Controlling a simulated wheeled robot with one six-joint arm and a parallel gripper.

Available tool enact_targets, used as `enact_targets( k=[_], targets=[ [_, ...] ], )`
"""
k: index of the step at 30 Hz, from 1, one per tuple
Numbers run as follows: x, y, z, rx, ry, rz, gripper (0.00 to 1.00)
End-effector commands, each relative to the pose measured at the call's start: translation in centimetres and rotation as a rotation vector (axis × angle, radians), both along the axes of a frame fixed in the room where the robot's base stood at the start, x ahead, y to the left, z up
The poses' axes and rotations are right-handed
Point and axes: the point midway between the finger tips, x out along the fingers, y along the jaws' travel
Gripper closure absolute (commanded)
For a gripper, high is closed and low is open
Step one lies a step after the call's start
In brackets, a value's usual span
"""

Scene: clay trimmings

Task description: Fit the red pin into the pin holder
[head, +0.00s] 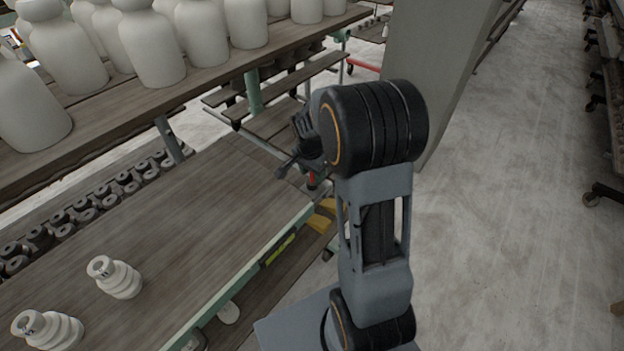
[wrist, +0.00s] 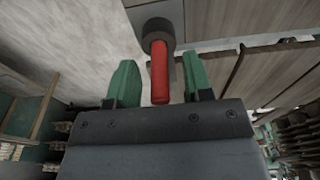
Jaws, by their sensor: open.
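The red pin (wrist: 159,72) shows in the wrist view between the two green fingers of my gripper (wrist: 160,62), with a gap on each side. My gripper is open around it and not closed on it. The pin's far end meets a dark round piece (wrist: 157,34) at the edge of a grey plate; I cannot tell whether this is the pin holder. In the head view a small part of the red pin (head: 311,179) shows below my dark wrist, near the far right corner of the bench; my fingers are mostly hidden there.
The wooden bench (head: 190,210) is largely bare, with two small white ribbed bottles (head: 115,277) at its near left. An upper shelf (head: 120,98) carries several white jars. A grey pillar (head: 440,70) stands behind my arm.

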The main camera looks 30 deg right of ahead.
Motion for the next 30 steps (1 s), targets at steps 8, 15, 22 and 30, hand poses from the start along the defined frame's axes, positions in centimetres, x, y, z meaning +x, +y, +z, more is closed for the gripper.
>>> enact_targets(
  k=[8, 15, 22, 30],
  targets=[
    [0.0, 0.0, 0.0, 0.000, 0.000, 0.000, 0.73],
    [0.0, 0.0, 0.0, 0.000, 0.000, 0.000, 0.96],
    [0.0, 0.0, 0.1, 0.000, 0.000, 0.000, 1.00],
    [0.1, 0.0, 1.2, -0.001, -0.003, -0.001, 1.00]
  ],
)
